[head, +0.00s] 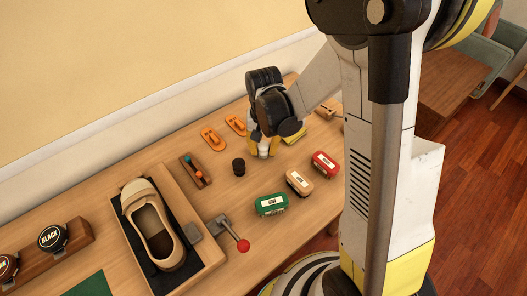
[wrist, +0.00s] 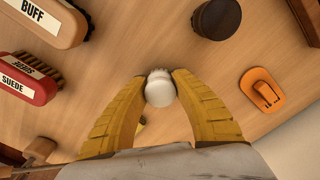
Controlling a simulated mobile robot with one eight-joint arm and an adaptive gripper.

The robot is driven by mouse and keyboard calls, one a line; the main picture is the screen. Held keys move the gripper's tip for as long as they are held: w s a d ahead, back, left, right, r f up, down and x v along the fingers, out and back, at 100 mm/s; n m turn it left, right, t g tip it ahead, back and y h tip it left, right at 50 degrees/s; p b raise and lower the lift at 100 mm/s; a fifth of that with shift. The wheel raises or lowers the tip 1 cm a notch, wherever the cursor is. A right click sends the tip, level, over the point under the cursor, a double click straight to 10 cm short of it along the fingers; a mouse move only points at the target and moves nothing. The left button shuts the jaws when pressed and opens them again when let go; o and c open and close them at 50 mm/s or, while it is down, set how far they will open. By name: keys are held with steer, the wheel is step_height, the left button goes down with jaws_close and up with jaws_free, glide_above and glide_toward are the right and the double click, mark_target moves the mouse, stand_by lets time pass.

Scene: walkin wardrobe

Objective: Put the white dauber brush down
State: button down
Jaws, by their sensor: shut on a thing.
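The white dauber brush (wrist: 160,92) is between the two yellow fingertips in the wrist view, its rounded white end towards the camera and pale bristles at its far edge. My gripper (wrist: 160,88) is shut on it. I cannot tell whether the brush touches the bench.
A dark round pot (head: 239,166) stands close left of my gripper. Orange pieces (head: 212,138) lie behind it. Green (head: 271,204), tan (head: 299,181) and red (head: 325,163) brushes lie in front and right. A shoe (head: 155,225) and red-knobbed lever (head: 243,245) are further left.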

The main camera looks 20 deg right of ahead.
mark_target(264, 146)
steer(key=shift+r, duration=0.1)
steer(key=c, duration=1.1)
jaws_free()
steer(key=shift+c, duration=0.2)
steer(key=r+p, duration=0.5)
steer(key=r, duration=0.7)
steer(key=shift+s, duration=0.2)
steer(key=s+r+n+t, duration=0.4)
steer(key=s+r+t, duration=0.3)
steer(key=s+r, duration=0.5)
steer(key=shift+s+r+n, duration=0.2)
steer(key=shift+r+n, duration=0.05)
steer(key=shift+n, duration=0.05)
